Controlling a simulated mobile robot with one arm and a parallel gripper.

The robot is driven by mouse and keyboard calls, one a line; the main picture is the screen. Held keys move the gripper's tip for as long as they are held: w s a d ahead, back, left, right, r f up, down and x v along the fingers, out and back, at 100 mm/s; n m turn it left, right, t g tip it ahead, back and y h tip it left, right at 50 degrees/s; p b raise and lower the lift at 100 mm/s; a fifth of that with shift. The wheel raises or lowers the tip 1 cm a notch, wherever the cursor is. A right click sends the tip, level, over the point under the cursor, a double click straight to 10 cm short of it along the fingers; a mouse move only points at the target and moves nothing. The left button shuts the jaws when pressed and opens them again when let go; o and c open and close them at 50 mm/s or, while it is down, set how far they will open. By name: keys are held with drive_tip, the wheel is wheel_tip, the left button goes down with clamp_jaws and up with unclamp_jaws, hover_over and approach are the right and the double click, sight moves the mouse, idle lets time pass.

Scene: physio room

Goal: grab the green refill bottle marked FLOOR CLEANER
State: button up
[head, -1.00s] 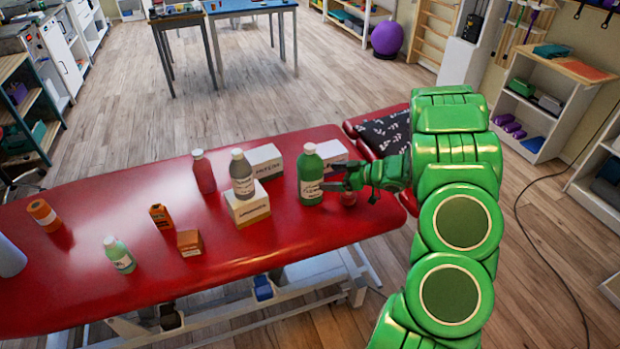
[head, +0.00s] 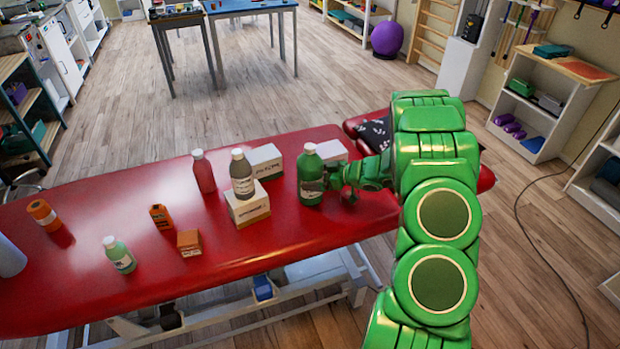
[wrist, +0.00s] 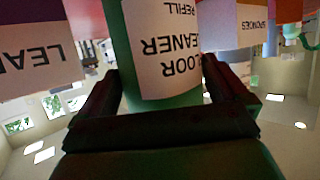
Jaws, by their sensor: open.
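The green refill bottle (head: 311,183) stands upright on the red treatment table (head: 120,200), right of the grey bottle. In the wrist view its label, upside down, reads FLOOR CLEANER REFILL on the bottle (wrist: 165,50). My gripper (head: 335,180) is at the bottle's right side in the head view. In the wrist view my gripper (wrist: 160,95) is open, with one finger on each side of the bottle. I cannot tell whether either finger touches it.
A grey bottle (head: 242,177) stands on a white box (head: 247,208). A red bottle (head: 203,172) and white boxes (head: 265,160) (head: 332,151) are close by.

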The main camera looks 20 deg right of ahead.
drive_tip(key=c, duration=1.5)
